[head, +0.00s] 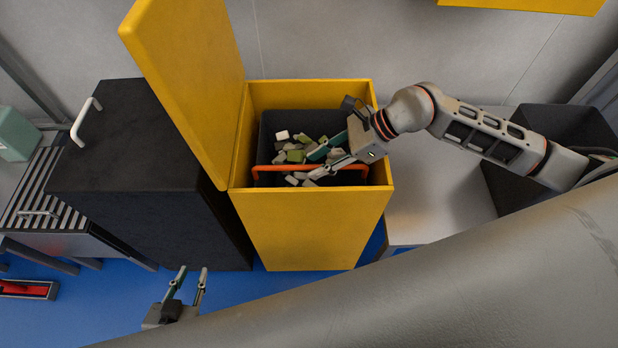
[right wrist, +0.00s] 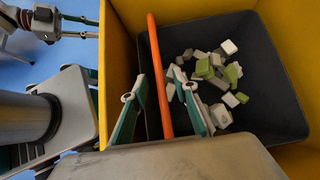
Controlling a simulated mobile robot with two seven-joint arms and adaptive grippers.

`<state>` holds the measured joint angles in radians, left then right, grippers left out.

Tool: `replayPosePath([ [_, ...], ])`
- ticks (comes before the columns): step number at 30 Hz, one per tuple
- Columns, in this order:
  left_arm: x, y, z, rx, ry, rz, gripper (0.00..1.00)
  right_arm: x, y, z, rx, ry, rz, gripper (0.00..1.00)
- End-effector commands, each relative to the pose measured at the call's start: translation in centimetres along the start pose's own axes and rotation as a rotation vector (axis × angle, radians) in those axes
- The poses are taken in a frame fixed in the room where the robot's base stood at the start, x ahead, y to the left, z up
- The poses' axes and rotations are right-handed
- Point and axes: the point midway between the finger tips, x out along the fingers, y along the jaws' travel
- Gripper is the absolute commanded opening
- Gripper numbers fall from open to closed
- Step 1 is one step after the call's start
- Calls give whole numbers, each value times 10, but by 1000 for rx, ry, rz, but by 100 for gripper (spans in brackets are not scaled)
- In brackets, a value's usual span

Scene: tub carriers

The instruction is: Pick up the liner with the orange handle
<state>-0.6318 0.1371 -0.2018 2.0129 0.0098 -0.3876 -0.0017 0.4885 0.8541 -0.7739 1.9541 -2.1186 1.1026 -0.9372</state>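The liner (right wrist: 262,42) is a dark open tub inside a yellow bin, holding several grey, white and green blocks. Its orange handle (head: 270,168) runs across the bin's near side; it also shows in the right wrist view (right wrist: 158,60). My right gripper (head: 314,166) reaches down into the bin from the right. In the right wrist view its fingers (right wrist: 158,76) are apart, one on each side of the handle, with visible gaps.
The yellow bin (head: 308,232) has its lid (head: 190,75) raised on the left. A black cabinet (head: 140,165) with a white handle stands left of it. A dark tub (head: 560,125) sits on a grey surface at right.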

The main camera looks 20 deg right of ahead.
Motion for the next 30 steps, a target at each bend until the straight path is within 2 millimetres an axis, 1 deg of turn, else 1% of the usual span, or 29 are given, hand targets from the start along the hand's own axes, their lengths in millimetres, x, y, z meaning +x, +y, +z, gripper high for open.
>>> replayPosePath([
  [1, 0, 0, 1, 0, -1, 0, 26, 10, 1, -1, 2, -2, 3, 29],
  [3, 1, 0, 2, 0, -2, 1, 26, 19, 1, -1, 2, -2, 2, 29],
  [6, 1, 0, 3, 1, -4, 1, 26, 28, 0, -1, 1, -1, 0, 29],
  [14, 1, 0, 3, 4, -4, 1, 26, 31, 0, -2, 1, 0, 0, 29],
  [15, 1, 0, 3, 4, -4, 1, 26, 31, 0, -2, 1, 0, 0, 26],
  [17, 1, 0, 3, 4, -4, 1, 26, 31, 0, -2, 1, 0, 0, 11],
  [18, 1, 0, 3, 4, -4, 1, 26, 31, 0, -2, 1, 0, 0, 0],
  [30, 1, -1, 3, 5, -5, 0, 26, 29, -1, 1, -3, -3, -3, 0],
])
